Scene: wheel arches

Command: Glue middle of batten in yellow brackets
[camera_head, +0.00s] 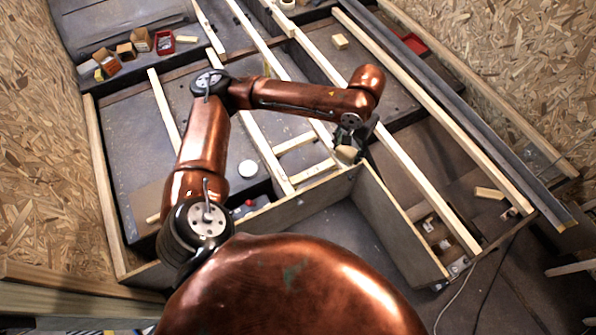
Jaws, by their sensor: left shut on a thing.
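Several long pale wooden battens run diagonally over the grey panel bed; one (262,150) lies left of my gripper and another (415,180) to its right. Two short pale cross pieces (295,143) lie left of the gripper. My left gripper (348,146) points down near the inner corner of the wooden frame. It is shut on a small pale tan piece (346,155), partly hidden by the fingers. A small yellow spot (267,70) by a batten may be a bracket; I cannot tell. My right gripper is not in view.
Small boxes (140,40) and a red bin (164,42) stand at the back left. A white round lid (248,168) lies on the panel. Loose wood blocks (489,193) lie at the right. A recess in front of the frame (345,235) is empty.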

